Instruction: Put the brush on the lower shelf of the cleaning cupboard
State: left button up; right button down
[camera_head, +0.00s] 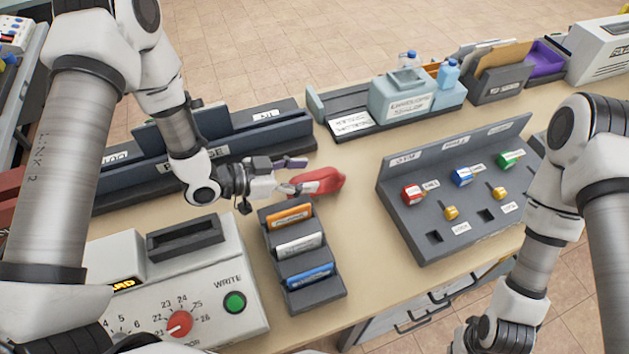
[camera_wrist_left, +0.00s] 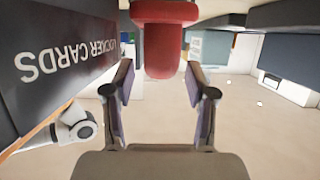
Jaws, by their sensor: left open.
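A rounded red object (camera_head: 320,181) is at the counter just beyond my left gripper (camera_head: 298,176). I cannot tell whether it is the brush. In the left wrist view the red object (camera_wrist_left: 165,45) has a wide flange at the top and a narrower body pointing between the fingertips. My left gripper (camera_wrist_left: 158,80) is open, with visible gaps on both sides of the red body. My right arm comes in at the lower right, but its gripper fingers are not visible. I cannot make out a cleaning cupboard or its lower shelf.
A card rack (camera_head: 322,290) stands just below the left gripper, beside a dial machine (camera_head: 205,255). A dark long organizer (camera_head: 240,135) lies behind the gripper. A key panel (camera_head: 450,190) stands to the right. Bare counter (camera_head: 358,215) lies between the rack and panel.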

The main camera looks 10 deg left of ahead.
pick_arm(q)
jog(key=shift+p+x, duration=0.45)
jog(key=shift+x, duration=1.55)
jog(key=shift+s+a+f, duration=0.1)
jog(key=shift+s+a, duration=0.05)
grip_shut()
